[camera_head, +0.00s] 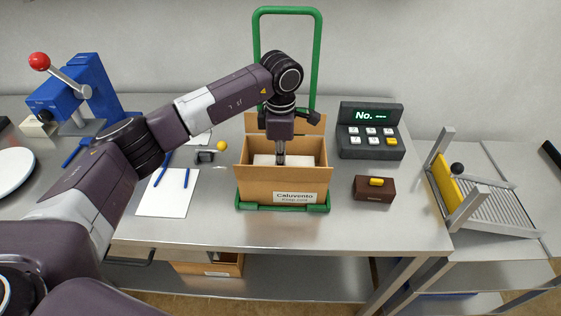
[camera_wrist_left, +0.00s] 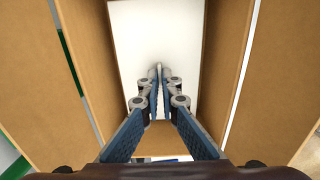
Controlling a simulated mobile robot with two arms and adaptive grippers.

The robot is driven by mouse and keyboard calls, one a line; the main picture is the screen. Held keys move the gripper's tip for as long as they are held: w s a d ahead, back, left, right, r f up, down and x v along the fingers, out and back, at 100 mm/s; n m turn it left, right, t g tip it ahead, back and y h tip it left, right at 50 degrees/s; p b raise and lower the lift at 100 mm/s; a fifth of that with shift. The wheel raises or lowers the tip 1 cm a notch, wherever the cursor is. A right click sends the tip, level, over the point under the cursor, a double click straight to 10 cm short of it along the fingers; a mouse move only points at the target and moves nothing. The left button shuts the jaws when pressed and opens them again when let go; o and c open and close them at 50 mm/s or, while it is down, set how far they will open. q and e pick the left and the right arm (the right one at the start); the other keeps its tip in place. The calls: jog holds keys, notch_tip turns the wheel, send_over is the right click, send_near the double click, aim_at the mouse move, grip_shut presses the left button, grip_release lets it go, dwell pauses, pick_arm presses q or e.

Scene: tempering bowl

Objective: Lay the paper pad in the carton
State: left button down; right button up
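The carton (camera_head: 256,190) is an open brown box with a "Caluvento" label, standing on the bench with its flaps up. A white flat piece that looks like the paper pad (camera_head: 302,160) lies inside it, below the rim; in the left wrist view the pad (camera_wrist_left: 190,35) faces me between the brown carton walls (camera_wrist_left: 258,70). My left gripper (camera_head: 281,159) reaches straight down into the carton. Its fingertips (camera_wrist_left: 158,70) are together in front of the pad's face; I cannot tell whether they touch it. My right gripper is not in view.
A green frame (camera_head: 318,60) stands around the carton's back and base. A keypad display (camera_head: 371,130) and a dark brown block (camera_head: 374,190) sit to the right. A white sheet (camera_head: 165,200) with blue pens and a blue lever press (camera_head: 92,90) are on the left.

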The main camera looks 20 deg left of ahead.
pick_arm(q)
jog(key=shift+f+b, duration=0.2)
jog(key=shift+b, duration=0.1)
dwell(0.6)
dwell(0.3)
jog(key=c, duration=2.1)
grip_release()
notch_tip(320, 180, up, 12)
